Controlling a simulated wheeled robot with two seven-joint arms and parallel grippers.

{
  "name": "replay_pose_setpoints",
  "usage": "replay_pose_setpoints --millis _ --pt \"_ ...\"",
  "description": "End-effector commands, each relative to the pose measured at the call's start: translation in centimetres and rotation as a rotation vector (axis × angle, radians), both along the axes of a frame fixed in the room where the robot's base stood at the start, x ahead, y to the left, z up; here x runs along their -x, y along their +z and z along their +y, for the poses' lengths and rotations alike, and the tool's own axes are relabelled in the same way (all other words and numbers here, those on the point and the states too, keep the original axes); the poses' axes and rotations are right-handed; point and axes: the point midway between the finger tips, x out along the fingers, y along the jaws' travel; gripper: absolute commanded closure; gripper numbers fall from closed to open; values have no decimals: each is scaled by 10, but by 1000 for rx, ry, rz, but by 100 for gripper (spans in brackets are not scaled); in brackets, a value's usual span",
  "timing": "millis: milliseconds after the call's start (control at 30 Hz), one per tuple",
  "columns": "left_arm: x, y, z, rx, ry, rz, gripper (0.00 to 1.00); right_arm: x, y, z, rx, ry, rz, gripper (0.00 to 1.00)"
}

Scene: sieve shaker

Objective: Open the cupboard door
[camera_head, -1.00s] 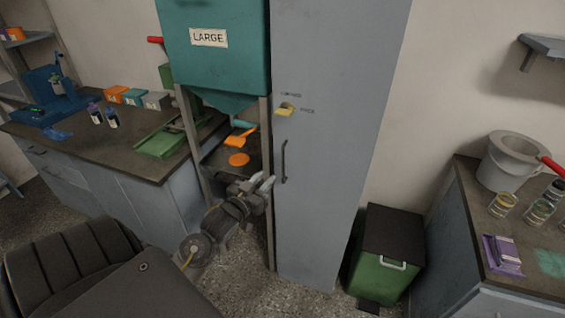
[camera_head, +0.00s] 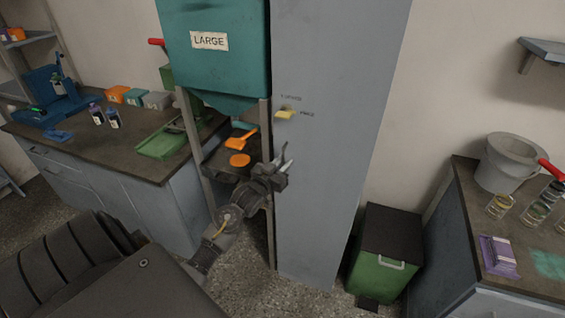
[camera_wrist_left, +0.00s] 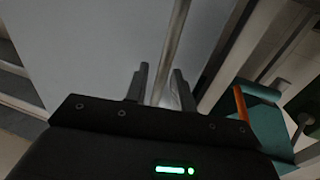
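The cupboard (camera_head: 325,190) is a tall grey-blue cabinet in the middle of the head view, and its door looks closed. A yellow catch (camera_head: 285,114) sits on its front, above the handle area. My left gripper (camera_head: 285,158) is at the door handle and largely covers it in the head view. In the left wrist view the handle (camera_wrist_left: 173,42) is a thin grey bar running between the two fingers of my left gripper (camera_wrist_left: 161,84). The fingers are apart, with a gap visible beside the bar. My right gripper is in neither view.
A teal hopper (camera_head: 222,65) marked LARGE stands left of the cupboard, on a metal frame close to my left arm. A green bin (camera_head: 378,281) stands on the floor to the right. Benches flank both sides; some floor is clear before the cupboard.

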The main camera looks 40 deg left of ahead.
Motion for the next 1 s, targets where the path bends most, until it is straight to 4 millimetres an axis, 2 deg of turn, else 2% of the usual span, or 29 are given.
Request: replay_pose_setpoints --millis 267,500,833,1000 --pt "-2 0 0 0 0 0 75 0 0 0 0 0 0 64" --pt "-2 0 0 0 0 0 100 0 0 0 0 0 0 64" --pt "-2 0 -1 1 2 0 100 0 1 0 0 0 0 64" --pt "-4 0 -18 4 19 0 100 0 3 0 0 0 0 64"
